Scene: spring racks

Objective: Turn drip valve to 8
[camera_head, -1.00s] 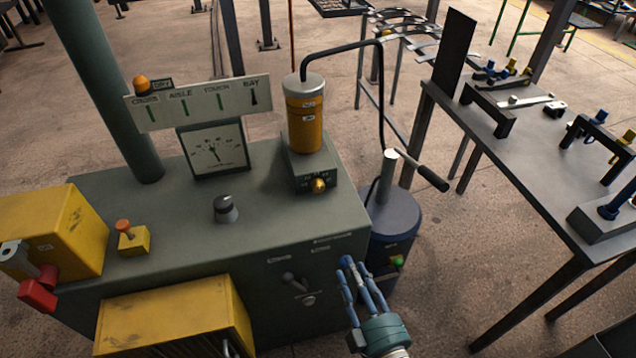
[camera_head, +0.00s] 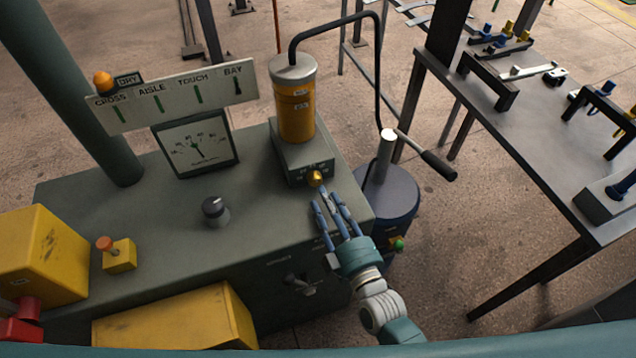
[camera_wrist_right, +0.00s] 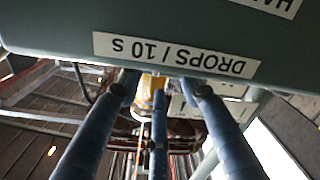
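The drip valve appears to be the small brass knob (camera_head: 315,178) on the front of the dark base under the amber cylinder (camera_head: 295,112). Tiny marks sit above the knob; I cannot read its setting. My right gripper (camera_head: 330,203) has its blue fingers spread, just below and right of the knob, with no clear contact. In the right wrist view the fingers (camera_wrist_right: 158,100) are apart with nothing held. An upside-down label there (camera_wrist_right: 175,55) reads "DROPS / 10 S". A yellow thing shows behind the middle finger, partly hidden. My left gripper is not in view.
The grey bench (camera_head: 130,225) carries a dial gauge (camera_head: 197,146), a black knob (camera_head: 215,210) and an orange-topped yellow button box (camera_head: 119,256). A blue-grey drum (camera_head: 393,203) with a crank handle stands right of the bench. A dark table (camera_head: 535,150) is farther right.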

